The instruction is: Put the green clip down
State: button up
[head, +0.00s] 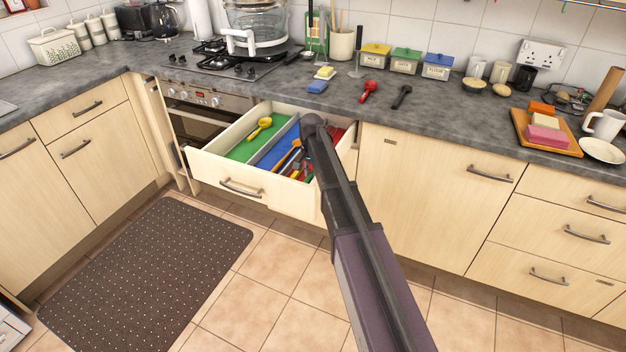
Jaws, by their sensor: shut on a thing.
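I cannot make out a green clip in the head view. My arm reaches from the bottom of the picture up to the open drawer (225,180), and its dark far end is over the drawer's right part. My gripper does not show; the arm hides whatever is behind and under it. The drawer has a green-floored compartment at left, a blue one in the middle and a red one at right, partly covered by my arm. Several mixed utensils lie near the drawer's front right.
An orange tray (547,133) stands at right. Worktop between black tool and tray is clear.

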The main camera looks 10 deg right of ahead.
aim_at(312, 174)
jog(key=shift+f+b, duration=0.35)
jog(key=shift+f, duration=0.3)
jog(key=shift+f, duration=0.1)
jog(key=o, duration=0.8)
jog(key=shift+r, duration=0.25)
notch_tip(312, 174, up, 12)
jog(key=p, duration=1.2)
jog(key=shift+s+f, duration=0.1)
jog(key=s+n, duration=0.7)
jog(key=s, duration=2.2)
jog(key=shift+d, duration=0.25)
